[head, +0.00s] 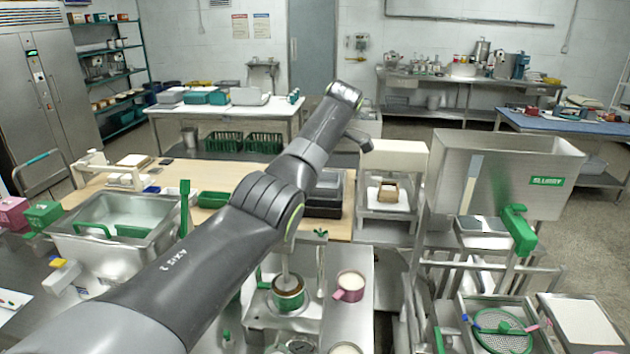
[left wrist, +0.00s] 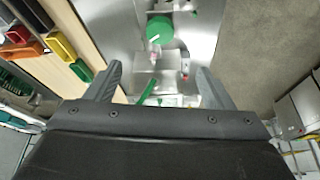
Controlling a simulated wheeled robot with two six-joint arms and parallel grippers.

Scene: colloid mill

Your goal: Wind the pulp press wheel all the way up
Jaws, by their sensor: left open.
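My left gripper (left wrist: 160,69) is open in the left wrist view, its two fingers wide apart with nothing between them that I can see held. Beyond the fingers is a green round disc (left wrist: 160,30) with a pale handle-like piece; I cannot tell whether it is the press wheel. A green bar (left wrist: 145,92) lies lower, seen between the fingers. In the head view my left arm crosses the middle and hides part of the bench. A small green knob-like part (head: 320,236) tops a post beside a green-banded pot (head: 289,293). My right gripper is not in view.
A steel hopper (head: 500,175) with a green lever stands at right. A round green-rimmed sieve (head: 500,331) lies in a tray below it. A steel basin (head: 125,212) is at left. A pink-handled cup (head: 350,284) stands beside the pot. Open floor shows at far right.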

